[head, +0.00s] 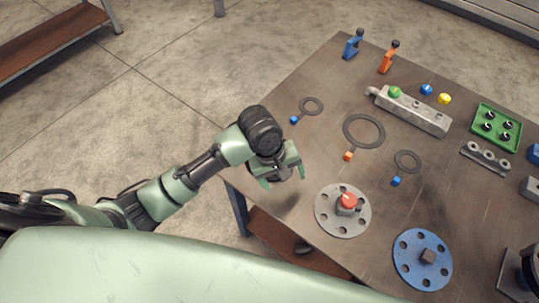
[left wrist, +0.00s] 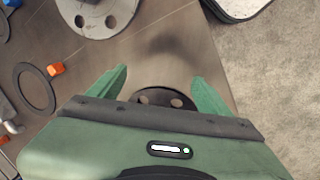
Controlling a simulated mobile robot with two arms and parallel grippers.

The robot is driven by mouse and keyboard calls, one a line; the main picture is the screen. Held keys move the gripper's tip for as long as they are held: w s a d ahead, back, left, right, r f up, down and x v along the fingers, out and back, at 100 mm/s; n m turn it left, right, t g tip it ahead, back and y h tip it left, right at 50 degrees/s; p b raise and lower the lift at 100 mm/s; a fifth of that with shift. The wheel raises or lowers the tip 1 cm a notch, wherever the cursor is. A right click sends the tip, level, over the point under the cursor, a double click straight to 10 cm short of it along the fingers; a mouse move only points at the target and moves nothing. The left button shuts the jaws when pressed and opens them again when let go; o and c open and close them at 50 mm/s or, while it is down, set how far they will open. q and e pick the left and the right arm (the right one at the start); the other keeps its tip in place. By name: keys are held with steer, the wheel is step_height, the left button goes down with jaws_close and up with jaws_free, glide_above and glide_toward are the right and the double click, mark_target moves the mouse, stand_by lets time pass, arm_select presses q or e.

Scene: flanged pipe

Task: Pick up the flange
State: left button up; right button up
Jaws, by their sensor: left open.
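Two flanges lie flat on the table: a grey flange (head: 328,208) with a red-topped part at its centre, near the table's left edge, and a blue flange (head: 412,258) to its lower right. The grey flange also shows, cut off, at the top of the left wrist view (left wrist: 95,25). My left gripper (head: 284,178) is open and empty, up and to the left of the grey flange in the head view, near the table edge. In the left wrist view its fingers (left wrist: 160,74) stand apart with bare table beyond them. My right gripper is not seen.
Ring gaskets lie beyond the flanges, including a large one (head: 381,133), with small coloured cubes beside them. A grey manifold block (head: 415,112), a green tray (head: 478,121) and blue and orange clamps stand farther back. The table surface between the gripper and grey flange is clear.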

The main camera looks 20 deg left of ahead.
arm_select(q)
steer(key=w+a+r+n+g+y, duration=0.1)
steer(key=w+a+r+n+y, duration=0.1)
steer(key=w+a+r+n, duration=0.5)
steer(key=shift+n, duration=0.6)
steer(key=f, duration=0.2)
steer(key=w+f+p, duration=0.1)
steer(key=f, duration=0.2)
steer(key=w+f+p, duration=0.1)
steer(key=f, duration=0.1)
steer(key=shift+d+f, duration=0.25)
steer(key=shift+f, duration=0.6)
steer(key=shift+r, duration=0.1)
jaws_close()
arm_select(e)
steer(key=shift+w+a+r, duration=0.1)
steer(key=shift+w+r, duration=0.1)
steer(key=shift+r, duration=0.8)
